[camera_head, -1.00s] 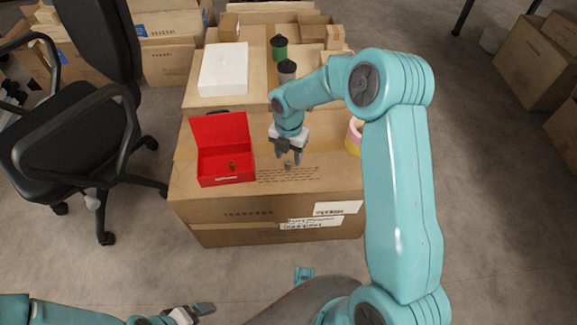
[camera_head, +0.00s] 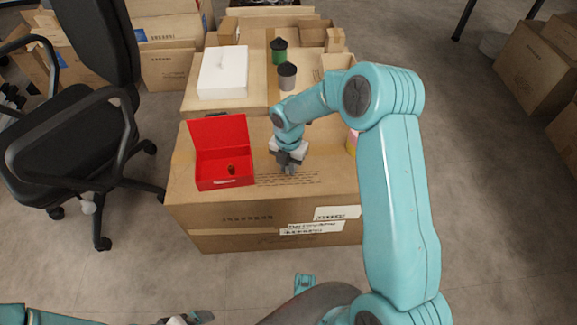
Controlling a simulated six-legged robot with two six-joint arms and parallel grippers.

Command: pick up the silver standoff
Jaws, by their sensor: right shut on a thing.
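My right gripper (camera_head: 290,168) reaches down to the top of the large carton (camera_head: 245,213), right of the red box. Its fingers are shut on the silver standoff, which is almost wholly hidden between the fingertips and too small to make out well. My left gripper (camera_head: 188,318) shows only partly at the bottom edge, far from the carton; I cannot tell whether its jaws are open.
An open red box (camera_head: 224,184) with a small brown item (camera_head: 232,169) inside stands left of the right gripper. A white box (camera_head: 223,73), a grey container (camera_head: 287,77) and a green one (camera_head: 279,52) stand behind. An office chair (camera_head: 75,150) is at left.

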